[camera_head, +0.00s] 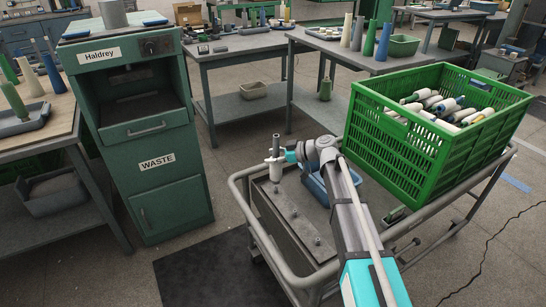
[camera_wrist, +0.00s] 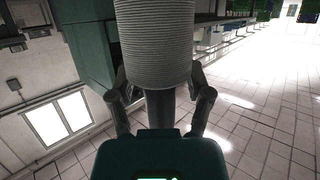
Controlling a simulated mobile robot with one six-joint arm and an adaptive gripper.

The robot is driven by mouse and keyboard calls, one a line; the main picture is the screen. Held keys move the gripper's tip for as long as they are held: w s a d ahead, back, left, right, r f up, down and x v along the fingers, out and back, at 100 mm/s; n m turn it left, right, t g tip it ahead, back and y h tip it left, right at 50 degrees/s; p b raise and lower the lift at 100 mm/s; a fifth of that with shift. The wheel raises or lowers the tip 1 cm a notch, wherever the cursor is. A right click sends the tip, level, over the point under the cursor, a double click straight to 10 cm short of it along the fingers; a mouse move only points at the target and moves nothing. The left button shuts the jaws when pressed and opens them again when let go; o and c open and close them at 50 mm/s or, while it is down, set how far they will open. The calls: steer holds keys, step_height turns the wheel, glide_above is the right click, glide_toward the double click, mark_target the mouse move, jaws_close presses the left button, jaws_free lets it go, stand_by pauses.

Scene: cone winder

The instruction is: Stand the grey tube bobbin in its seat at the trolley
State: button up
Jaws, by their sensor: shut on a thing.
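The grey tube bobbin (camera_head: 274,170) stands about upright over the far end of the grey plate on the trolley. Its dark grey tube end points up and its pale wound part is below. My gripper (camera_head: 282,156) comes at it from the right and is shut on it. In the wrist view the fingers (camera_wrist: 160,100) close around the dark tube beside the ribbed pale winding (camera_wrist: 155,45). The plate (camera_head: 285,207) carries several short pegs. I cannot tell whether the bobbin's lower end touches the plate or sits on a peg; any seat under it is hidden.
A green crate (camera_head: 400,136) of bobbins stands on the trolley (camera_head: 335,268) at right. A blue tray (camera_head: 316,188) lies behind my arm. The green waste cabinet (camera_head: 165,190) is to the left. Tables with cones and tubes stand behind. The near plate half is free.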

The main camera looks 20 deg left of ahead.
mark_target(272, 168)
steer(key=shift+f+b, duration=2.5)
steer(key=shift+f, duration=0.1)
stand_by(0.9)
steer(key=o, duration=1.3)
